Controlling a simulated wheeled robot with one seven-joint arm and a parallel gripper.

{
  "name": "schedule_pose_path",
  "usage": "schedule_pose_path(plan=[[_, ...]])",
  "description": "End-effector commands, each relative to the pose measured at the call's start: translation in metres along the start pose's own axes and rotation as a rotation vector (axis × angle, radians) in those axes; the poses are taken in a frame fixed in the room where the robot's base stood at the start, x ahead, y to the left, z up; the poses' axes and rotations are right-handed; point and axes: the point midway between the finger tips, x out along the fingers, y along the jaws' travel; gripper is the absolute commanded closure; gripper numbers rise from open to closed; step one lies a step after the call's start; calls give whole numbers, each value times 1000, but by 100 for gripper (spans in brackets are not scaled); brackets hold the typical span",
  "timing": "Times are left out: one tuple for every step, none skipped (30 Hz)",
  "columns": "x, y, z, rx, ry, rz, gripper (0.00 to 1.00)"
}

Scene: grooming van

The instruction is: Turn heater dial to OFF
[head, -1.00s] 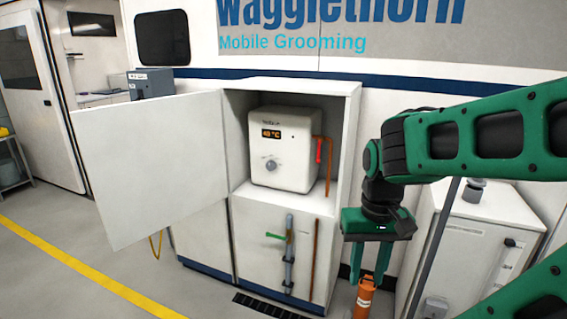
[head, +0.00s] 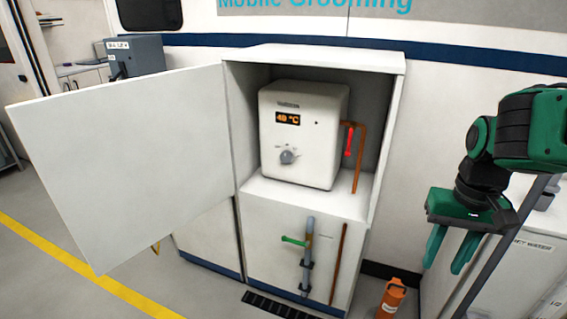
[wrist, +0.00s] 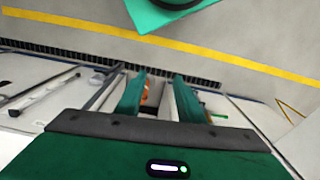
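The heater (head: 300,140) is a white box inside an open cabinet, with an orange display reading about 40 °C. Its dial (head: 288,157) is a small grey knob low on the front face; small marks surround it, too small to read. My gripper (head: 448,268) hangs to the right of the cabinet, fingers pointing down, apart from the dial. In the wrist view my gripper (wrist: 160,95) shows two green fingers spread apart with nothing held between them. The heater and dial do not show clearly in the wrist view.
The cabinet door (head: 125,155) stands swung open to the left. A red-handled valve (head: 349,142) on a copper pipe is right of the heater. A green-handled pipe valve (head: 294,241) is below. Floor at left is clear.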

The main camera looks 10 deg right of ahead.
Motion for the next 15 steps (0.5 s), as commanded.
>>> schedule_pose_path(plan=[[-1,1,1,-4,5,-1,52],[-4,3,6,-11,17,-4,45],[-5,0,2,-25,32,-3,42],[-6,-4,-4,-43,48,0,42],[-6,-9,-12,-65,67,4,42],[-8,-19,-28,-102,102,8,42],[-8,-30,-41,-136,134,10,42],[-9,-46,-54,-177,168,10,42],[-11,-70,-73,-229,221,6,42],[-12,-89,-86,-265,260,2,42],[-13,-108,-98,-291,296,-4,42],[-13,-131,-114,-313,337,-10,42],[-13,-146,-124,-320,363,-13,42],[-12,-159,-135,-319,385,-15,42],[-10,-173,-148,-310,412,-12,42]])
